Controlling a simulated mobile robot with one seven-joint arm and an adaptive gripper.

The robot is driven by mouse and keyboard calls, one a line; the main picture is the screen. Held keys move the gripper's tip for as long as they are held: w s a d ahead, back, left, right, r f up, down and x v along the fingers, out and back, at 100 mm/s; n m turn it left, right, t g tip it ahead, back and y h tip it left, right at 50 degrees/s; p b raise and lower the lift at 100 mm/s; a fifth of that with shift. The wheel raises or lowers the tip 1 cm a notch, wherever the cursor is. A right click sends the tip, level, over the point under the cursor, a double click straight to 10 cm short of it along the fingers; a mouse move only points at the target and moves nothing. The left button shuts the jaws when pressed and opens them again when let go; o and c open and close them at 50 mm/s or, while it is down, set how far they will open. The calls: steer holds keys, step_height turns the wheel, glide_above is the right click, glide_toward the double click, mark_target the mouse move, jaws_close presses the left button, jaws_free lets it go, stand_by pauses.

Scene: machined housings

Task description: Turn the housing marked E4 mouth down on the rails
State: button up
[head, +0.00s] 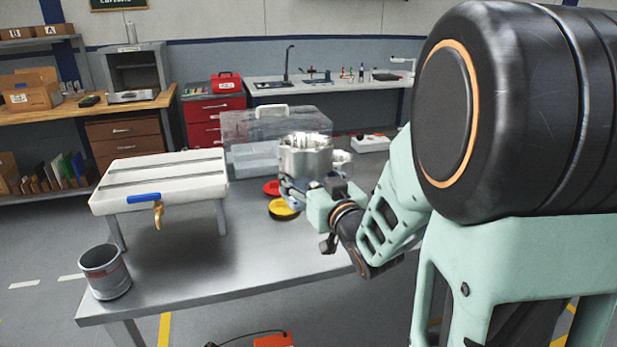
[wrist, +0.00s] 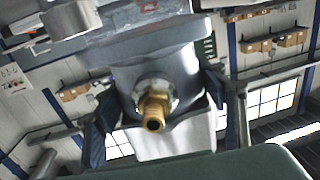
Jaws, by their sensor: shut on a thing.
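My gripper (head: 300,188) is shut on a grey metal housing (head: 305,158) and holds it up over the middle of the table. Its open, ribbed mouth appears to face up in the head view. In the wrist view the housing (wrist: 150,65) fills the upper middle between my fingers, with a brass fitting (wrist: 153,110) pointing toward the camera. No E4 mark can be read. The rails are dark strips (head: 165,179) along the top of a white draining stand (head: 115,200), left of my gripper. The rails are bare.
Another metal part (head: 342,160) shows partly behind the held housing. A clear lidded box (head: 245,130) stands behind. A brass tap (head: 158,214) juts from the stand. A metal cup (head: 105,275) stands front left.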

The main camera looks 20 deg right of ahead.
mark_target(306, 156)
steer(key=shift+r+p, duration=0.95)
steer(key=shift+r, duration=1.15)
